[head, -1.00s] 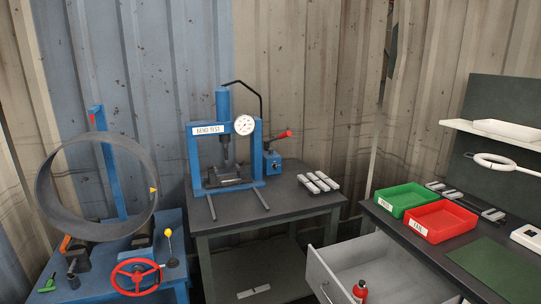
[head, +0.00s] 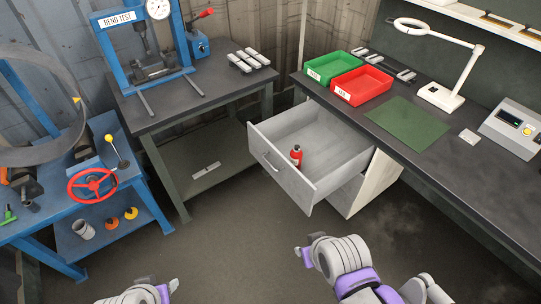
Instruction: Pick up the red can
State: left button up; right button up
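The red can (head: 296,156) has a dark top and stands upright inside the open grey drawer (head: 289,181), near its front panel. My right gripper (head: 303,255) is at the lower middle of the head view, below and in front of the drawer, apart from the can. My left gripper (head: 173,286) is at the bottom edge, left of the middle, far from the can. Both grippers are small and seen from behind, so their finger gaps are unclear. Nothing shows held in either.
The drawer hangs out under the dark right workbench (head: 453,143), which carries a green bin (head: 335,67), a red bin (head: 361,84) and a white lamp (head: 440,97). The bend-test table (head: 196,92) and the blue stand with a red wheel (head: 92,185) are left. Open floor lies before the drawer.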

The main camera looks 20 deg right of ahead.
aim_at(296, 157)
jog(key=i+l, duration=0.85)
jog(key=l, duration=0.1)
